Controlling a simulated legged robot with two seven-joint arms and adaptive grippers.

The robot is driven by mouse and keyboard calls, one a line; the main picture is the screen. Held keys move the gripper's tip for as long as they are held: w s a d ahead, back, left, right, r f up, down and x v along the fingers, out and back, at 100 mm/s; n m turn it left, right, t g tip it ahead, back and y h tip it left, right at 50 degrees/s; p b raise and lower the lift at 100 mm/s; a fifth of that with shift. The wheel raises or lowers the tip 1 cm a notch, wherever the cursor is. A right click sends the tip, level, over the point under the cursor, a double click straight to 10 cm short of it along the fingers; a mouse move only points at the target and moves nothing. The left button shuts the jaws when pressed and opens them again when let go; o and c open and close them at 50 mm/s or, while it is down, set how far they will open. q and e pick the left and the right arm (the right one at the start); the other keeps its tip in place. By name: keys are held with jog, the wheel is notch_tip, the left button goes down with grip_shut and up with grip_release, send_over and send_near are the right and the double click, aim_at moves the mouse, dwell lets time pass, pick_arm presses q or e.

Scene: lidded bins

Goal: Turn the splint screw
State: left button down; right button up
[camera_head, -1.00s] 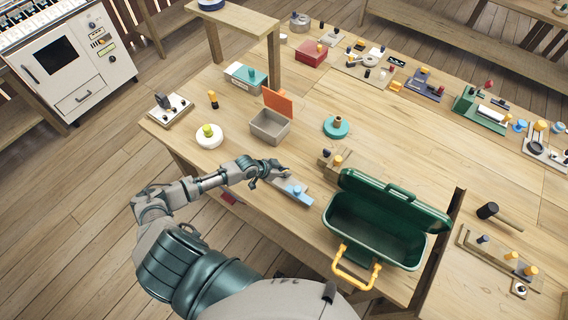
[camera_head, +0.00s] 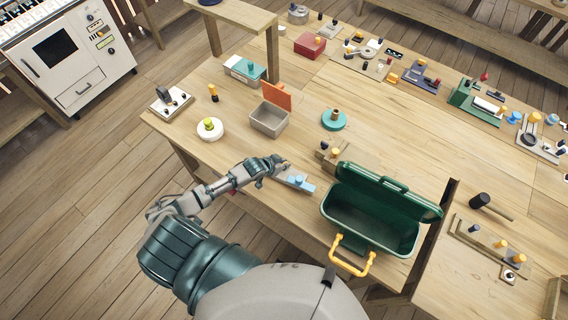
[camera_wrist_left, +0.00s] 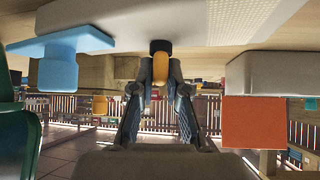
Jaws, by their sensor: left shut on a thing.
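The splint is a small pale grey board (camera_head: 283,177) with a light blue piece (camera_head: 300,183) on it, near the table's front edge, left of the green bin. My left gripper (camera_head: 281,163) is at the board's far left end in the head view. In the left wrist view the scene appears upside down. There the fingers (camera_wrist_left: 160,84) are closed around a yellow knob (camera_wrist_left: 160,68) with a black collar, seemingly the splint screw. The blue piece (camera_wrist_left: 60,66) stands to the left, apart from the fingers. My right gripper is not in view.
The open green bin (camera_head: 375,215) with a yellow handle stands to the right. A grey box (camera_head: 268,119) with a raised orange lid is behind the gripper. A white disc (camera_head: 209,129), a teal disc (camera_head: 334,120) and a wooden block (camera_head: 335,153) are nearby. The table's middle is fairly clear.

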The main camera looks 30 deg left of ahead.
pick_arm(q)
jog(key=shift+a, duration=0.1)
dwell(0.5)
jog(key=c, duration=1.2)
grip_release()
jog(key=shift+o, duration=0.2)
jog(key=v, duration=1.1)
jog(key=shift+s+r, duration=0.25)
jog(key=shift+s, duration=0.1)
jog(key=shift+a, duration=0.1)
